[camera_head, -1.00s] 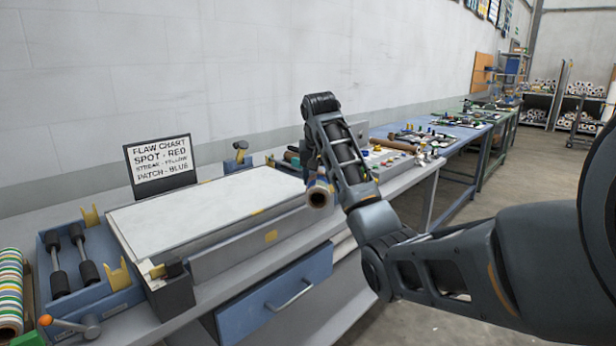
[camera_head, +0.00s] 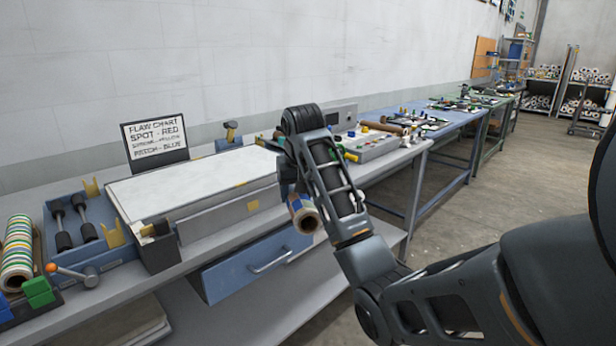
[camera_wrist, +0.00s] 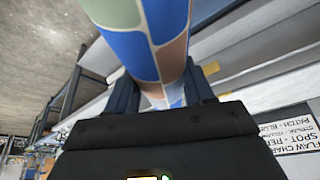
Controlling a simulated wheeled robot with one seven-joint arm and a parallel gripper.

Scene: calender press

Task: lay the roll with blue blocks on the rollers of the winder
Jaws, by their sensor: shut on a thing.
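The roll with blue, tan and brown blocks (camera_head: 303,214) hangs beside the front of the bench. In the wrist view the roll (camera_wrist: 150,45) lies between the two dark fingers of my gripper (camera_wrist: 162,92), which is shut on it. In the head view my gripper (camera_head: 287,172) is mostly hidden by my own arm.
A white-topped panel (camera_head: 190,180) lies between the winder and my gripper. A flaw chart (camera_head: 155,142) stands behind it. An orange-knobbed lever (camera_head: 75,272) is at the winder's front. Floor at right is clear.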

